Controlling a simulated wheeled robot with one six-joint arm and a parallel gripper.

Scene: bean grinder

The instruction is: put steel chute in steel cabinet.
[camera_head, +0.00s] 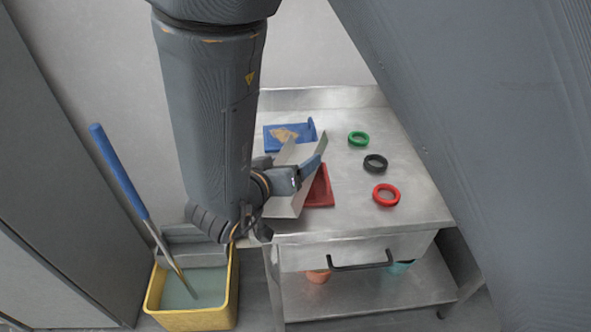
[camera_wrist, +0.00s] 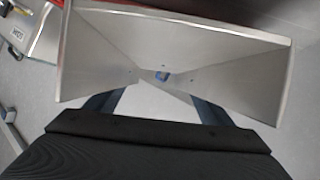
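The steel chute (camera_head: 285,206), a bare sheet-metal funnel with sloping walls, is above the left part of the steel worktop. It fills much of the wrist view (camera_wrist: 100,50), close in front of my gripper. My gripper (camera_head: 300,172) has blue-grey fingers that slant inward under the chute and appear shut on its narrow middle. The fingertips are mostly hidden behind the chute; a small blue spot shows through its opening. The steel cabinet appears to be the steel worktop unit, with a drawer front (camera_head: 310,255) that looks closed and a black bar handle (camera_head: 360,266).
A blue tray (camera_head: 290,146) with brown material and a red tray (camera_head: 319,190) lie near the chute. Green (camera_head: 358,138), black (camera_head: 375,163) and red (camera_head: 386,194) rings lie at right. A yellow bucket (camera_head: 193,319) with a blue-handled tool stands left. A lower shelf (camera_head: 385,294) holds small items.

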